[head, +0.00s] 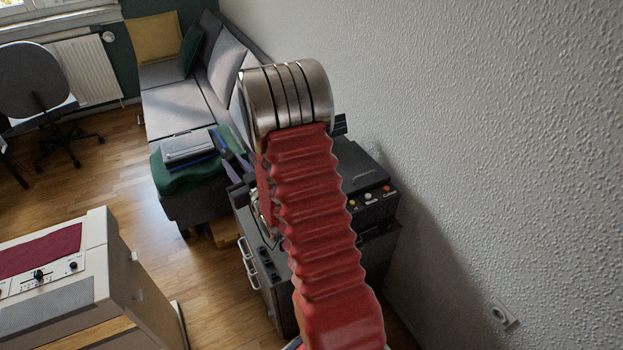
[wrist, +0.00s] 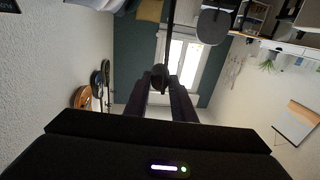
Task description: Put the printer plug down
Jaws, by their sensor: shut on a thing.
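My gripper (wrist: 160,84) shows in the wrist view, with its two dark fingers closed on a small round black thing, the printer plug (wrist: 159,73). A thin dark strand rises above it, possibly its cable. In the head view my red ribbed arm covers most of the gripper, and I cannot make out the plug there. A black printer-like device (head: 370,205) with several coloured buttons sits behind my arm, partly hidden by it.
A dark cabinet (head: 262,285) with pale handles stands under the device, against the textured wall (head: 480,130). A wall socket (head: 502,312) is low at right. A beige console (head: 60,270) stands at left. A grey sofa (head: 180,105) is behind. Wooden floor (head: 205,275) lies between.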

